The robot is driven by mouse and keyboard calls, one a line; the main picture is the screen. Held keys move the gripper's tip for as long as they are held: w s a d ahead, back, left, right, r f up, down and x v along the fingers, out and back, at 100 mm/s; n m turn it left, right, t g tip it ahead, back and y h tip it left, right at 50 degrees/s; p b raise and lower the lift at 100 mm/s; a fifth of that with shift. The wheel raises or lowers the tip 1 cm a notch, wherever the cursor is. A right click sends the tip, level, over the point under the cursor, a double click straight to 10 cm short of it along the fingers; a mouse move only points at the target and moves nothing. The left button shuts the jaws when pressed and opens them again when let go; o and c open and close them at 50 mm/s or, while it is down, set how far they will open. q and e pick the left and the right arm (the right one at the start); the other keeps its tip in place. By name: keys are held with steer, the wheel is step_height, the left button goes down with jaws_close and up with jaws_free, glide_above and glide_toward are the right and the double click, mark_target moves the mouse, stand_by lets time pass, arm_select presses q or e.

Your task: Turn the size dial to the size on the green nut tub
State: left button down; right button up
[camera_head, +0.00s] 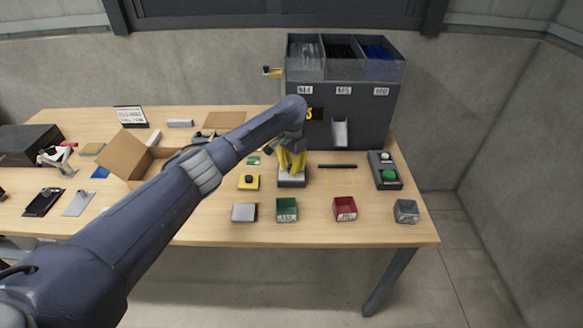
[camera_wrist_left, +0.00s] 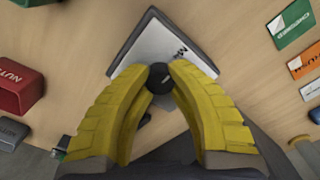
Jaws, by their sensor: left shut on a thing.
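The size dial is a black knob (camera_wrist_left: 160,79) on a base with a pale top plate (camera_wrist_left: 150,48); the base also shows in the head view (camera_head: 291,182). My left gripper (camera_head: 291,166) has yellow fingers and points down over the base. In the left wrist view its fingertips (camera_wrist_left: 160,76) are shut on the knob, one on each side. A mark starting with M shows on the plate, partly legible. The green nut tub (camera_head: 287,207) stands in front of the dial, near the table's front edge. Its white label is too small to read. My right gripper is out of view.
A red tub (camera_head: 345,208) and a grey tub (camera_head: 406,210) stand to the right of the green one. A yellow block with a black knob (camera_head: 248,182) is left of the dial. The tall feeder (camera_head: 345,115) stands behind. A green-button box (camera_head: 386,175) is at right.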

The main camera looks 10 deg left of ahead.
arm_select(q)
steer(key=c, duration=1.1)
jaws_free()
step_height(320, 180, up, 12)
